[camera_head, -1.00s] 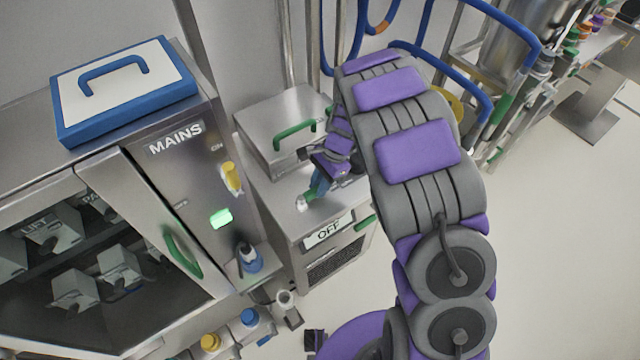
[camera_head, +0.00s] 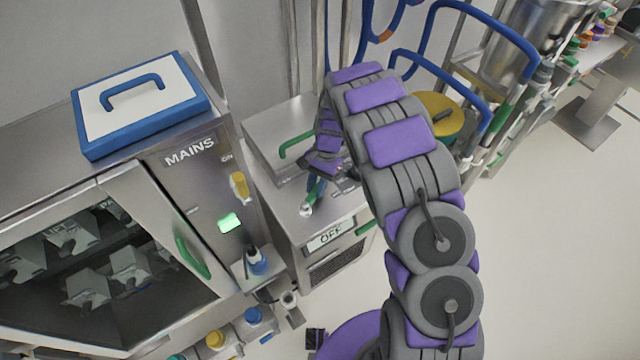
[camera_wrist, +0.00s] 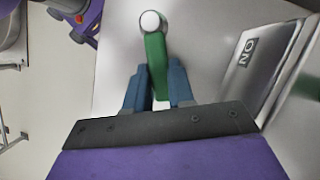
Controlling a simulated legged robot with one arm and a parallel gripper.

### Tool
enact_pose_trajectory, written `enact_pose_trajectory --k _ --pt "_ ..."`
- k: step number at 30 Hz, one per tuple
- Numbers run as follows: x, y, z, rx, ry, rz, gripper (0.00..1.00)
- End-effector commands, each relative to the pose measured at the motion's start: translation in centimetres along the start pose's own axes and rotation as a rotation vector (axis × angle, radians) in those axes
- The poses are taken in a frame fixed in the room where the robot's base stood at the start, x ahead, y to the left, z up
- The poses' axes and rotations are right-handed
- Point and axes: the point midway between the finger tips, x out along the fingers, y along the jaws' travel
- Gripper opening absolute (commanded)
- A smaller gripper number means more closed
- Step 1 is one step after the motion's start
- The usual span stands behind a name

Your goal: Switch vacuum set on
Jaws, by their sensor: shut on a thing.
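The vacuum set is a metal box (camera_head: 285,222) right of the mains cabinet. A green lever with a white round end (camera_head: 306,209) is on its top. A label plate (camera_head: 331,235) on its front reads OFF in the head view. In the wrist view a plate (camera_wrist: 250,60) shows upside-down letters that look like ON, so the two views differ. My gripper (camera_head: 313,193) is at the lever, partly hidden by my arm. In the wrist view my gripper (camera_wrist: 157,75) has its two blue fingers shut around the green lever (camera_wrist: 156,58), its white end beyond the fingertips.
The mains cabinet (camera_head: 185,180) stands close on the left, with a yellow switch (camera_head: 239,184) and a lit green indicator (camera_head: 229,222). A metal lid with a green handle (camera_head: 296,146) lies behind the lever. Blue-railed equipment (camera_head: 480,100) stands right.

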Motion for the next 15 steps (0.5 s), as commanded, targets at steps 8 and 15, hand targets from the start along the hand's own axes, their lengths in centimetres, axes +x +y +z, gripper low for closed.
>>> enact_pose_trajectory --k 8,15 --pt "0.44 -0.74 0.19 -0.145 -0.007 0.068 0.0" --pt "0.61 -1.02 0.23 -0.201 -0.009 0.093 0.0"
